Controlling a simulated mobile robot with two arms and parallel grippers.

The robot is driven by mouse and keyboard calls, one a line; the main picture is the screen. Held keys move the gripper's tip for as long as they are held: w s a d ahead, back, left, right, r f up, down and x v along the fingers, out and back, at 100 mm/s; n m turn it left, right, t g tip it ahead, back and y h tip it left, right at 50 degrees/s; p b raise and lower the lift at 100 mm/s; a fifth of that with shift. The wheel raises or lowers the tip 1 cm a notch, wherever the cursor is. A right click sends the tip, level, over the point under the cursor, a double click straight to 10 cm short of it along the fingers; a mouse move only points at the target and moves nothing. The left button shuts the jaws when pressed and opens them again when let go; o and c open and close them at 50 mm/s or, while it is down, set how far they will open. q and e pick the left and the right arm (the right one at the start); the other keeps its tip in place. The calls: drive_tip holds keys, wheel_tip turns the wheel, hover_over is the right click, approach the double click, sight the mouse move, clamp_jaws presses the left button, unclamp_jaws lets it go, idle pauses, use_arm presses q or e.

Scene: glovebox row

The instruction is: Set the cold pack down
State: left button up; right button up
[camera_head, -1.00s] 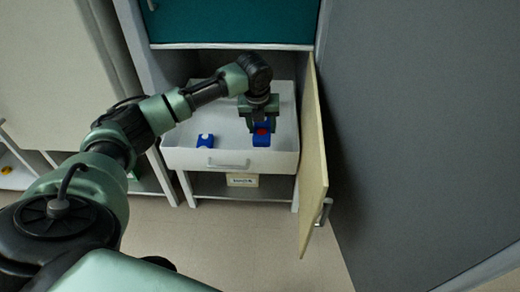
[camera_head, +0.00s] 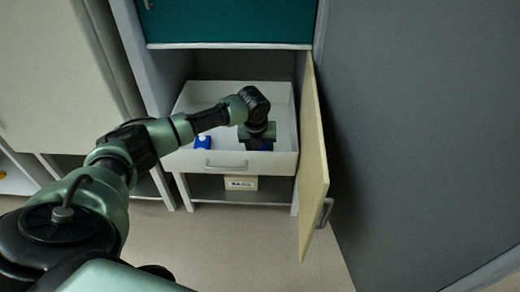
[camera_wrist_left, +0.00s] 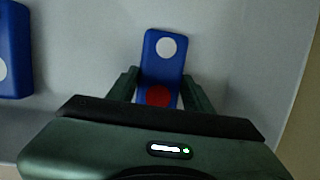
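The cold pack appears to be the blue block with a white and a red round spot (camera_wrist_left: 163,62), in the white drawer (camera_head: 245,160). In the left wrist view it lies between the two fingers of my left gripper (camera_wrist_left: 160,88). The fingers stand apart on either side of it, with a narrow gap at its left side. In the head view my left gripper (camera_head: 257,138) is low inside the drawer and hides most of this pack. I cannot see exactly how its underside meets the drawer floor. My right gripper is not in view.
A second blue block with a white spot (camera_head: 202,142) is at the drawer's left; it also shows in the left wrist view (camera_wrist_left: 12,50). An open cabinet door (camera_head: 314,150) stands close on the right. A small labelled box (camera_head: 241,183) is on the shelf below.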

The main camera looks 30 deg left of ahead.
use_arm(q)
drive_tip(key=o, duration=0.3)
drive_tip(key=shift+o, duration=0.2)
drive_tip(key=shift+r, duration=0.4)
drive_tip(key=p+v, duration=0.3)
drive_tip(key=v, duration=0.8)
drive_tip(key=shift+s, duration=0.15)
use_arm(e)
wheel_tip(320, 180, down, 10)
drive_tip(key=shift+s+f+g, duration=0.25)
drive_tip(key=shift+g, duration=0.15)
use_arm(q)
drive_tip(key=shift+r, duration=0.15)
